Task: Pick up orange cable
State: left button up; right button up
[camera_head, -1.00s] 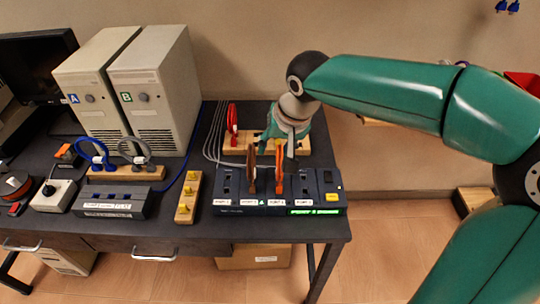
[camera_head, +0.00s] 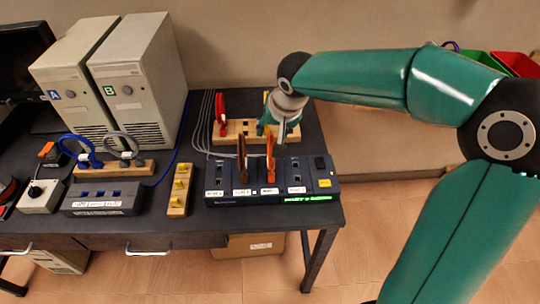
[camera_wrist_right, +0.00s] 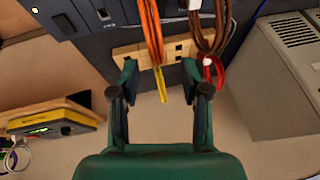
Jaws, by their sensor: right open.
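The orange cable (camera_head: 270,154) stands upright in a slot of the dark port box (camera_head: 218,200) on the table. A brown cable (camera_head: 241,155) stands in the box just left of it. My right gripper (camera_head: 274,128) is behind the orange cable, partly hidden. In the right wrist view the gripper (camera_wrist_right: 160,82) is open and empty. There the orange cable (camera_wrist_right: 152,25) hangs ahead of the gap between the fingers, and I cannot tell whether it touches them. My left gripper is not in view.
Behind the box, a wooden rack (camera_head: 236,130) holds a red cable (camera_head: 221,108). A wooden block with yellow pegs (camera_head: 180,185) and a grey switch box (camera_head: 103,199) stand left. Computers A (camera_head: 70,95) and B (camera_head: 140,80) stand at the back left. The table's right edge is close.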

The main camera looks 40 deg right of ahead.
aim_at(271, 136)
jog(key=p+x, duration=0.1)
jog(key=x, duration=0.4)
jog(key=shift+s+d+f, duration=0.1)
jog(key=shift+s+f, duration=0.05)
grip_shut()
